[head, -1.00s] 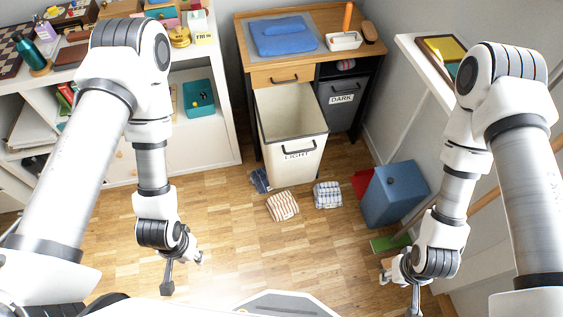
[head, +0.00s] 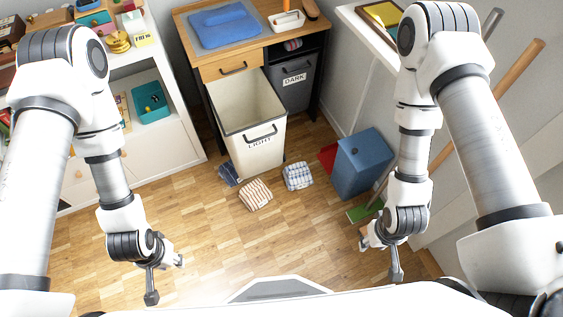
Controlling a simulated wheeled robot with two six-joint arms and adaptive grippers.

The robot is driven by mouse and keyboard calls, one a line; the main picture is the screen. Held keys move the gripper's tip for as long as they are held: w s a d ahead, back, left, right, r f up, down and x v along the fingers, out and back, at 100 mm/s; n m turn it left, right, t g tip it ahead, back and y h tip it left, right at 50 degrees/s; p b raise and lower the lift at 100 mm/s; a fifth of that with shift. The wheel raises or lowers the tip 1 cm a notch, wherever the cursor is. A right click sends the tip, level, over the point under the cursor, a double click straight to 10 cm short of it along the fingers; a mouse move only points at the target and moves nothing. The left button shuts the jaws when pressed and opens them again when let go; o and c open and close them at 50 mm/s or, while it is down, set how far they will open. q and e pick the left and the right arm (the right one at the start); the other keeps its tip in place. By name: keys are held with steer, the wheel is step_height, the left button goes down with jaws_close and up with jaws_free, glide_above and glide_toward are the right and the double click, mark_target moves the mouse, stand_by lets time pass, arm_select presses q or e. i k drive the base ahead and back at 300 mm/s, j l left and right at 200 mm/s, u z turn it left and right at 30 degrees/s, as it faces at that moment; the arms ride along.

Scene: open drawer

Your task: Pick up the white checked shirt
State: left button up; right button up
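The white checked shirt (head: 298,176) lies folded on the wooden floor in front of the light laundry bin, with dark blue lines on white. My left gripper (head: 166,280) is at the lower left, fingers apart and empty, well away from the shirt. My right gripper (head: 380,261) is at the lower right, fingers apart and empty, also clear of the shirt. Neither gripper touches anything.
An orange-striped cloth (head: 255,195) and a dark blue cloth (head: 228,175) lie left of the shirt. The pulled-out LIGHT bin (head: 262,150) stands behind. A blue bin (head: 362,165) stands to the right. The floor (head: 270,240) in front is free.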

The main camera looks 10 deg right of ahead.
mark_target(298, 175)
steer(key=i+j, duration=0.15)
steer(key=i, duration=0.4)
steer(key=z, duration=1.65)
